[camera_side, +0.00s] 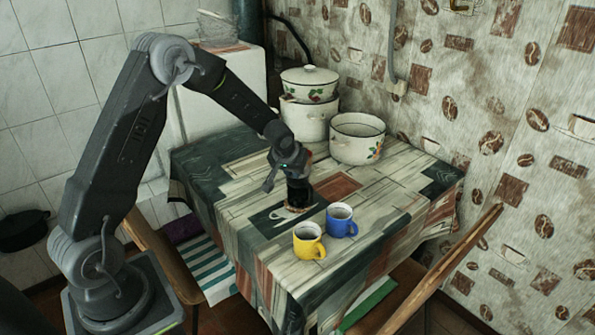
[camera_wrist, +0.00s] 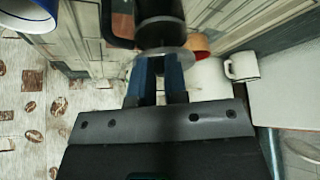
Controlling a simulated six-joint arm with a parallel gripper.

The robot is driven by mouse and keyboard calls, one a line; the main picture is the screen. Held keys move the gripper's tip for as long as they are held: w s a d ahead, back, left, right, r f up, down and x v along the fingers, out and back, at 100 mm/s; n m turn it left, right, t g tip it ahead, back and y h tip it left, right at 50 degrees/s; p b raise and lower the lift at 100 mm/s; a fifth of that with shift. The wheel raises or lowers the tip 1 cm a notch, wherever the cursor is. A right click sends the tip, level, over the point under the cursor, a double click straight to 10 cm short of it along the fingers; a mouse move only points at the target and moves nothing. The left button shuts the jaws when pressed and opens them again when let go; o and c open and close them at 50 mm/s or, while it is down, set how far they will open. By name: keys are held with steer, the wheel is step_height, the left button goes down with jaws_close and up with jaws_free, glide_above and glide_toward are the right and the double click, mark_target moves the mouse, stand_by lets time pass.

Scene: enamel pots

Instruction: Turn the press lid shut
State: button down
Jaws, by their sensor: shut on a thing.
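The press (camera_side: 298,192) is a dark, upright cylinder on the table, directly under my gripper (camera_side: 291,172) in the side view. In the wrist view, the dark press body (camera_wrist: 160,14) and its black handle (camera_wrist: 118,25) show at the top. A grey, disc-like press lid (camera_wrist: 172,52) lies across the fingertips. My gripper (camera_wrist: 160,75) is shut on the lid, with its two blue-grey fingers close together. Whether the lid is turned fully shut cannot be told. My gripper hides part of the lid in the side view.
A yellow mug (camera_side: 308,242) and a blue mug (camera_side: 341,221) stand right of the press, toward the front. A white pot (camera_side: 357,139) and stacked lidded pots (camera_side: 308,116) stand behind. The patterned table (camera_side: 235,195) is clear left of the press.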

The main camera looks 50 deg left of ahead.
steer(key=shift+s+a+f, duration=0.1)
steer(key=shift+s+f, duration=0.1)
steer(key=shift+f, duration=0.1)
steer(key=shift+s+a+m+h, duration=0.15)
steer(key=shift+m+h, duration=0.2)
steer(key=shift+m, duration=0.3)
steer(key=shift+s+a+m+h, duration=0.1)
steer(key=shift+m+h, duration=0.25)
steer(key=shift+m, duration=0.3)
steer(key=shift+a, duration=0.15)
steer(key=c, duration=0.7)
jaws_free()
steer(key=shift+w, duration=0.1)
steer(key=shift+r, duration=0.15)
steer(key=shift+t, duration=0.3)
steer(key=shift+v, duration=3)
